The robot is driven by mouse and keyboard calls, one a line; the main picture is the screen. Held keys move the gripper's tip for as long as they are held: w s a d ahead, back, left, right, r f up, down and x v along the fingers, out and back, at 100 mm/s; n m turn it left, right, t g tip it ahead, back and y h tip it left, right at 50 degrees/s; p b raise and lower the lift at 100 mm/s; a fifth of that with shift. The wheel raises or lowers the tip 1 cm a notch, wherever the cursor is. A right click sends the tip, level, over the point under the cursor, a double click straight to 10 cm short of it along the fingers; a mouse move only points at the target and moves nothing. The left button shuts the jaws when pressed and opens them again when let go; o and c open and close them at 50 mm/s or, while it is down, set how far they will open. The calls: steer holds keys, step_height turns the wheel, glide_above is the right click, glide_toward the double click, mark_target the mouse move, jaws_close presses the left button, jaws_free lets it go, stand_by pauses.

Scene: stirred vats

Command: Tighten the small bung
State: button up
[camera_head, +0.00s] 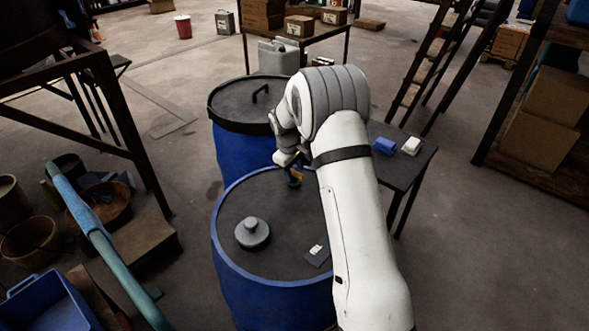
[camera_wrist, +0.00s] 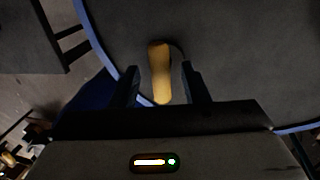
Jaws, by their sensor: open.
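The small bung (camera_head: 295,178) shows as a yellow piece near the far edge of the front blue drum's dark lid (camera_head: 285,215), partly hidden by my gripper (camera_head: 288,162). In the wrist view its yellow elongated top (camera_wrist: 160,72) lies between the two dark fingers of my gripper (camera_wrist: 160,80). The fingers are open, with a gap on each side of it. A dark round base shows partly beside the yellow piece. A larger grey round bung (camera_head: 252,233) with a raised knob sits on the left of the same lid.
A small dark card (camera_head: 318,255) with a white label lies on the lid's right side. A second blue drum (camera_head: 240,150) with a black handled lid stands just behind. A side table (camera_head: 405,170) with blue and white items stands right. Shelving and a ladder are beyond.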

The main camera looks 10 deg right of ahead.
jaws_close()
stand_by(0.4)
